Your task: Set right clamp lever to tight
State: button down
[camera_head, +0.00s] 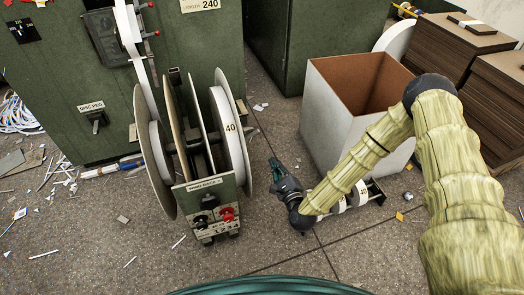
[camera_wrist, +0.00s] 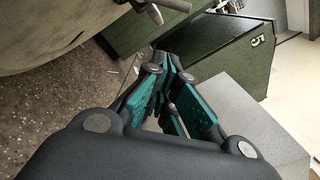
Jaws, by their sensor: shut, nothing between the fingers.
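A narrow stand carries large pale discs (camera_head: 231,130), with "40" on the right one. On its front panel (camera_head: 208,222) are a black knob (camera_head: 208,201) and a red knob (camera_head: 227,213). I cannot tell for certain which part is the right clamp lever. A grey lever-like bar (camera_wrist: 168,5) shows at the top of the wrist view, close to a large pale disc surface (camera_wrist: 60,30). My gripper (camera_head: 274,163) is to the right of the discs, apart from them, pointing up the picture. In the wrist view its teal-padded fingers (camera_wrist: 166,68) are together and empty.
A white open box (camera_head: 340,130) stands just right of my gripper. Brown board stacks (camera_head: 450,45) are behind it. Green cabinets (camera_head: 60,80) stand behind the discs. A low rack with small white reels (camera_head: 362,192) is beside my wrist. Scraps litter the floor.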

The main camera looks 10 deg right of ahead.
aim_at(249, 135)
jog(key=shift+s+d+f+y+b, duration=0.25)
jog(key=shift+d+f+y+b, duration=0.15)
jog(key=shift+b, duration=0.7)
jog(key=w+a+r+b, duration=0.3)
jog(key=w+a+b, duration=0.2)
jog(key=w, duration=0.5)
jog(key=shift+r+b, duration=0.25)
jog(key=shift+b, duration=0.3)
